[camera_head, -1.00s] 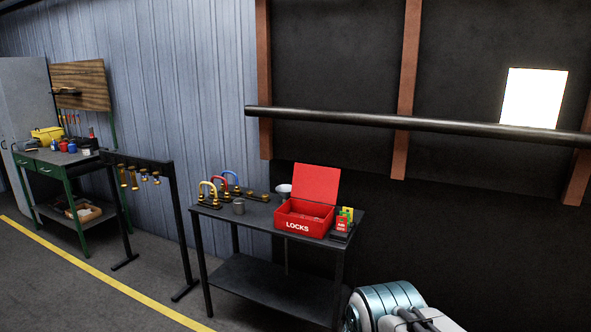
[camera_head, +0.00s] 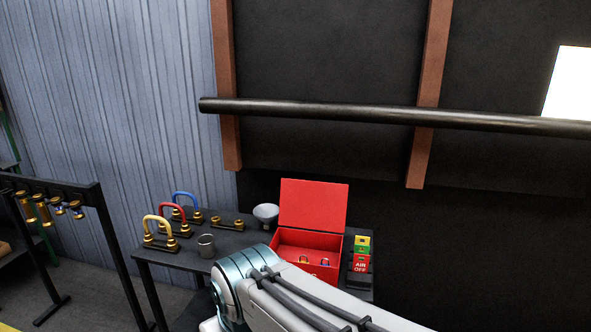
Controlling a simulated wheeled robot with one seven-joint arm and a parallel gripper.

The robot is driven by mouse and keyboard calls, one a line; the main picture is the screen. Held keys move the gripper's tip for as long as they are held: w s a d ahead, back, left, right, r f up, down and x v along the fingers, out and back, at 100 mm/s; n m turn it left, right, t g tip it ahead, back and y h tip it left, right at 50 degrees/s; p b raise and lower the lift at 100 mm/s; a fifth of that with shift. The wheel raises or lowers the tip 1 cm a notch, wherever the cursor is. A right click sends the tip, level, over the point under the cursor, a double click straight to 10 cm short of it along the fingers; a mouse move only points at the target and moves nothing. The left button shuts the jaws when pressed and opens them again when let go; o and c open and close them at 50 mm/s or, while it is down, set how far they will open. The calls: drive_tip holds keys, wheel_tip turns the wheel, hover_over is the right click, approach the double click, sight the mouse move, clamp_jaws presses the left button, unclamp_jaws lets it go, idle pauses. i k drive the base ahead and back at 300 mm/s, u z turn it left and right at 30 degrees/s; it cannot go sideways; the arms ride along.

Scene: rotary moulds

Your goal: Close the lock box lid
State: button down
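The red lock box (camera_head: 333,268) stands on the dark table, with small items visible inside it. Its lid (camera_head: 313,206) is raised, standing nearly upright at the back of the box. My gripper is not visible in this view; only arm links show.
On the dark table (camera_head: 160,258) stand padlock-like pieces with yellow (camera_head: 160,230), red (camera_head: 173,216) and blue (camera_head: 187,204) loops, a grey cup (camera_head: 206,245) and a funnel (camera_head: 266,215). Coloured tags (camera_head: 361,262) stand right of the box. A pipe (camera_head: 380,114) crosses the wall above.

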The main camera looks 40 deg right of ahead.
sight(309, 205)
drive_tip(key=z, duration=0.55)
drive_tip(key=i, duration=1.4)
drive_tip(key=z, duration=0.7)
